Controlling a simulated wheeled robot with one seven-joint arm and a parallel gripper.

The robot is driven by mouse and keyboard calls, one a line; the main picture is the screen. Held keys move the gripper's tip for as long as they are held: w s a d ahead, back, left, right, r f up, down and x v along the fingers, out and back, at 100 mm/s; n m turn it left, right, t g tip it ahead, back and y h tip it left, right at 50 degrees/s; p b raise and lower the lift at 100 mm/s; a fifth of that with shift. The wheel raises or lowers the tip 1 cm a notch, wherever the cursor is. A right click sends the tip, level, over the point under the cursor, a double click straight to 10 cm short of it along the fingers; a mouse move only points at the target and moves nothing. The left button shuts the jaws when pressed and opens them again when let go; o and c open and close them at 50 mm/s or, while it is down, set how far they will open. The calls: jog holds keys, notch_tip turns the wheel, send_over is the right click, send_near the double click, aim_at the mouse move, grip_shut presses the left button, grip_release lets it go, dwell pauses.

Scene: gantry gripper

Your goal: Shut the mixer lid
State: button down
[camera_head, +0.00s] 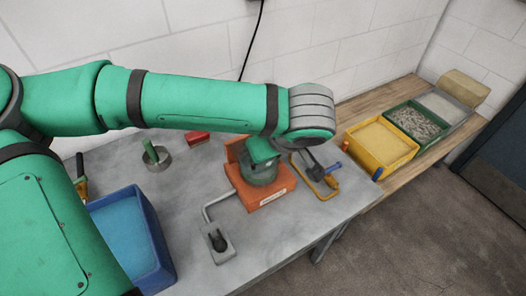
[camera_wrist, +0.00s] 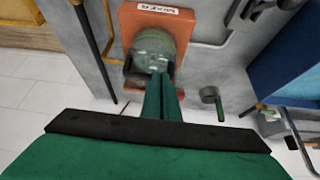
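The mixer's orange base (camera_head: 265,192) stands on the grey table, and its label shows at the front edge. It also shows in the wrist view (camera_wrist: 128,20). An upright orange part (camera_head: 234,149) shows behind the base at its left; I cannot tell if it is the lid. A grey-green rounded body (camera_head: 259,171) sits over the base, and it shows in the wrist view too (camera_wrist: 155,43). My green arm reaches across from the left and hides part of the mixer.
A blue bin (camera_head: 150,225) stands at the table's left front. A grey switch box (camera_head: 218,243) is in front of the mixer. A yellow-framed tool (camera_head: 325,187) lies at its right. A grey cup (camera_head: 156,160) is behind left. Yellow (camera_head: 381,143) and green (camera_head: 417,124) bins stand on the right bench.

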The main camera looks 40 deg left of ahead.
jog(key=s+d+r, duration=0.1)
jog(key=s+d, duration=0.2)
jog(key=d, duration=0.5)
jog(key=shift+d+r, duration=0.2)
jog(key=shift+r, duration=0.2)
jog(key=shift+s, duration=0.1)
